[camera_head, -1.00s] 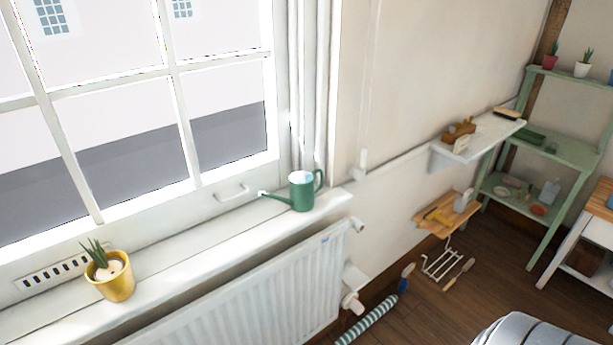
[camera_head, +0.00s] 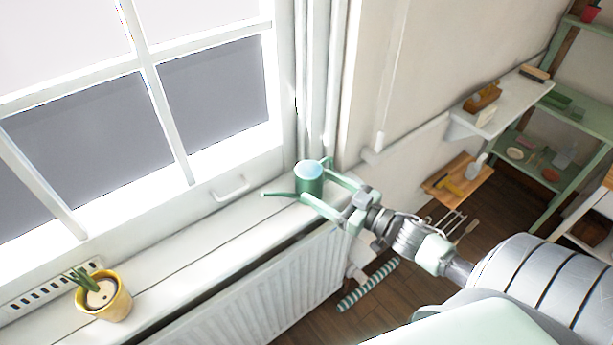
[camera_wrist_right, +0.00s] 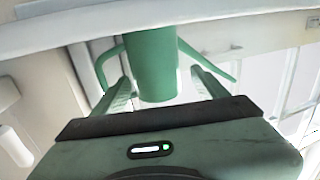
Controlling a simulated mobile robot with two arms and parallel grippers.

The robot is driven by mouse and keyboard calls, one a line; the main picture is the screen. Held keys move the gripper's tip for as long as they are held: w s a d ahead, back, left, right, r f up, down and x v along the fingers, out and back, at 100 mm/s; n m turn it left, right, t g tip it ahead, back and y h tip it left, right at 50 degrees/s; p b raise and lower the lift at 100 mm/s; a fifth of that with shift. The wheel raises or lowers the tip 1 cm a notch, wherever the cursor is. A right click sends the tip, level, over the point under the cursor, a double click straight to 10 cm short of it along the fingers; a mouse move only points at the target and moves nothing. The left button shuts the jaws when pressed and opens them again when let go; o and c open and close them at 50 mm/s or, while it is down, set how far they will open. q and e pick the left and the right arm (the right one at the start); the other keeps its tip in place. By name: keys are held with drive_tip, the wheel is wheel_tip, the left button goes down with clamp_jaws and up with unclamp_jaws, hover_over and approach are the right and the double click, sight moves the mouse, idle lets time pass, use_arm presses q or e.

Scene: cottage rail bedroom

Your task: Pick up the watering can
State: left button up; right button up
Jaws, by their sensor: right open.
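The green watering can (camera_head: 309,178) stands upright on the white windowsill, its thin spout pointing left toward the window. My right gripper (camera_head: 325,189) reaches in from the right with its jaws open and one finger on each side of the can. In the right wrist view the can's body (camera_wrist_right: 151,62) is between the two fingers of the gripper (camera_wrist_right: 160,92), with the curved handle on the left and the spout on the right. Gaps show beside the body there; I cannot tell whether either finger touches it. My left gripper does not show.
The white windowsill (camera_head: 190,250) runs along the window above a radiator (camera_head: 255,290). A yellow pot with a plant (camera_head: 103,298) stands at the sill's left. A window handle (camera_head: 231,188) is just left of the can. White wall shelf (camera_head: 510,105) and green rack (camera_head: 560,150) are at right.

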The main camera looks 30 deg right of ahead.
sight(309, 178)
drive_tip(key=shift+w+r, duration=0.15)
drive_tip(key=shift+w, duration=0.3)
drive_tip(key=p+x, duration=0.1)
drive_tip(key=x, duration=0.2)
drive_tip(key=shift+w+d, duration=0.1)
drive_tip(key=shift+w, duration=0.25)
drive_tip(key=shift+w+a, duration=0.2)
drive_tip(key=shift+w, duration=0.1)
drive_tip(key=shift+s, duration=0.15)
drive_tip(key=shift+c, duration=0.5)
clamp_jaws()
